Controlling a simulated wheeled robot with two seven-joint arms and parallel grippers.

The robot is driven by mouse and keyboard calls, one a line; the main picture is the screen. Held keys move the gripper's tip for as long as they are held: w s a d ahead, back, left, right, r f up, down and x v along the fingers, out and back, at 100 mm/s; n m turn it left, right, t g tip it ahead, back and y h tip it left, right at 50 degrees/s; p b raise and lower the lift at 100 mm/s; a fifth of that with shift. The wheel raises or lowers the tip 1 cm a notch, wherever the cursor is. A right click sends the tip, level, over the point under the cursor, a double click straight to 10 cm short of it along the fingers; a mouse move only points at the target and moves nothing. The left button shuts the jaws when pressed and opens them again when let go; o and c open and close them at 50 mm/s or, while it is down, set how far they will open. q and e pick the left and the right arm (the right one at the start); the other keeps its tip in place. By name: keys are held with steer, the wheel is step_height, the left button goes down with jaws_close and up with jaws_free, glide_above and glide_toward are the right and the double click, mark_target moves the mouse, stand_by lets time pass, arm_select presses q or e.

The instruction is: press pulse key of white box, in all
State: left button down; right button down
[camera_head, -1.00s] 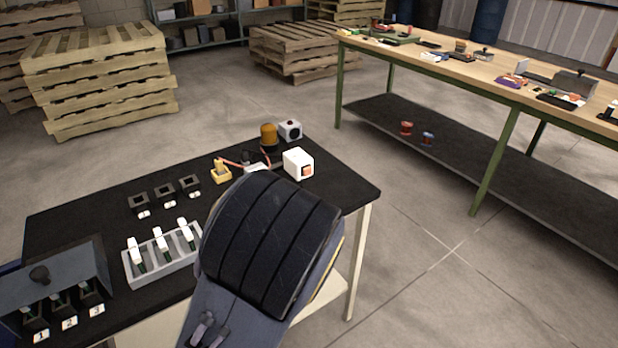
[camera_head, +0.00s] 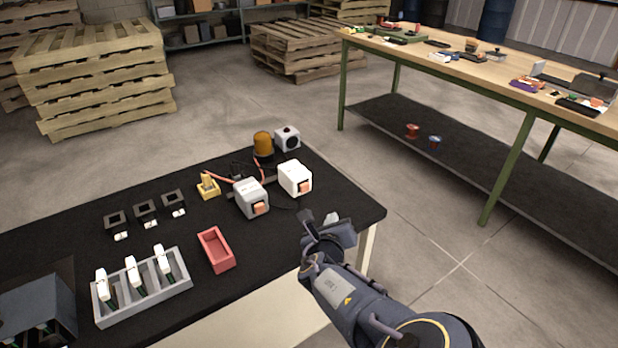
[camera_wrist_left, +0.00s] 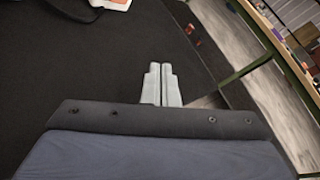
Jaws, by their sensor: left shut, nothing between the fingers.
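The white box (camera_head: 295,176) stands on the black table with an orange key (camera_head: 304,186) on its front face. In the left wrist view, part of the white box (camera_wrist_left: 88,3) and its orange key (camera_wrist_left: 118,3) show at the top edge, cut off. My left gripper (camera_head: 331,219) is by the table's right edge, in front and to the right of the white box, apart from it. Its two pale fingers (camera_wrist_left: 160,66) are together and empty in the left wrist view. My right gripper is not in view.
A grey box (camera_head: 250,198) with a similar orange key stands left of the white box. An amber beacon (camera_head: 263,143) and a grey box with a round black front (camera_head: 287,138) are behind. A red tray (camera_head: 216,250) and grey rack (camera_head: 142,289) lie left.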

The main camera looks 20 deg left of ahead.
mark_target(309, 188)
arm_select(q)
steer(key=shift+w+a, duration=0.1)
steer(key=shift+w, duration=0.6)
steer(key=shift+s+r, duration=0.1)
steer(key=shift+s, duration=0.05)
steer(key=shift+w+a, duration=0.9)
steer(key=shift+a, duration=0.25)
steer(key=shift+w+a, duration=0.95)
steer(key=shift+a, duration=0.25)
steer(key=shift+w+a, duration=0.9)
steer(key=shift+a, duration=0.25)
steer(key=shift+w+a, duration=0.25)
steer(key=shift+a, duration=0.05)
steer(key=shift+w+a, duration=0.35)
steer(key=shift+a, duration=0.1)
steer(key=shift+d, duration=0.1)
steer(key=shift+s+d+b, duration=0.35)
steer(key=shift+s+d, duration=0.25)
steer(key=shift+d, duration=0.05)
